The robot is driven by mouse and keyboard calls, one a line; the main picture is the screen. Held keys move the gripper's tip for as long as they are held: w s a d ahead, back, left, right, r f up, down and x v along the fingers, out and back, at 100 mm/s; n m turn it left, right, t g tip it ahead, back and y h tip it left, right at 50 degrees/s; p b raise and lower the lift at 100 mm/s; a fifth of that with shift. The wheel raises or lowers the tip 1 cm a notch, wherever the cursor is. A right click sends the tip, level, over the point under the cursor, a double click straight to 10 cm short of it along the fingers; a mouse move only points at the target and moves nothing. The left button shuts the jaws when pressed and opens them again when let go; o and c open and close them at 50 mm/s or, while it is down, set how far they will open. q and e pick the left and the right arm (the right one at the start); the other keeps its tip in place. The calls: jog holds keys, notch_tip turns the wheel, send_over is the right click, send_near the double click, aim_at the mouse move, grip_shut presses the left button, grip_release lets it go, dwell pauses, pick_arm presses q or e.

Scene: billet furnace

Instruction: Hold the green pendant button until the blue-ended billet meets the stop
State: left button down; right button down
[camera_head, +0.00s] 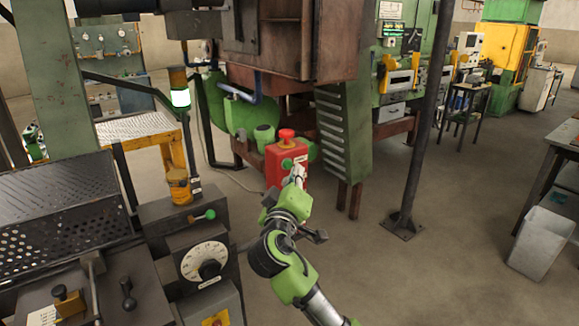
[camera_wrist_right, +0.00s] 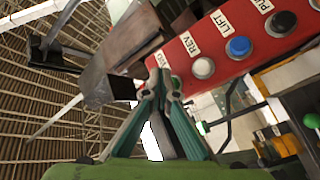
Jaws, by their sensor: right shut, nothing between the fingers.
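The red pendant box (camera_head: 271,170) stands upright in the middle of the head view, with a red mushroom button on top and a round green button (camera_head: 287,163) on its face. My right gripper (camera_head: 297,178) is at the pendant's face, just below and right of that green button. In the right wrist view my gripper (camera_wrist_right: 160,78) is shut and empty, its tips at the edge of the red pendant (camera_wrist_right: 213,60), beside a partly covered label. I cannot tell whether the tips touch a button. The blue-ended billet and stop cannot be made out. My left gripper is not in view.
In the right wrist view a white button (camera_wrist_right: 203,68), a blue button (camera_wrist_right: 238,47) and a black button (camera_wrist_right: 281,23) sit in a row. A dial console (camera_head: 205,262) stands at the left. A post (camera_head: 425,120) rises right of the pendant.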

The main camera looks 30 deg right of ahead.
jog(key=shift+w, duration=0.1)
dwell(0.7)
jog(key=shift+w, duration=0.35)
